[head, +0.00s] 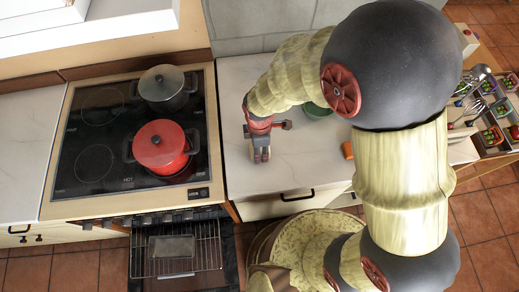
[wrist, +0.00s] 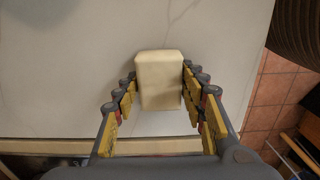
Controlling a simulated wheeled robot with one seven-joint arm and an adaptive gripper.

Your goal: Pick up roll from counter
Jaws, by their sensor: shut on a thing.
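A pale cream block (wrist: 159,90) with rounded edges sits between my fingers in the wrist view. It is the only thing there that could be the roll, but I cannot tell its kind for sure. My gripper (wrist: 158,76) is shut on it, with a yellow-padded finger at each side. In the head view my gripper (head: 262,157) points down over the white counter (head: 300,172), right of the stove. The block is not clearly visible in that view. I cannot tell whether it touches the counter.
The stove at left holds a red pot (head: 160,146) and a grey pot (head: 166,88). A green bowl (head: 317,110), partly behind my arm, and a small orange thing (head: 347,150) stand on the counter. Boxes with utensils (head: 490,110) are far right. An oven rack (head: 175,250) sticks out below.

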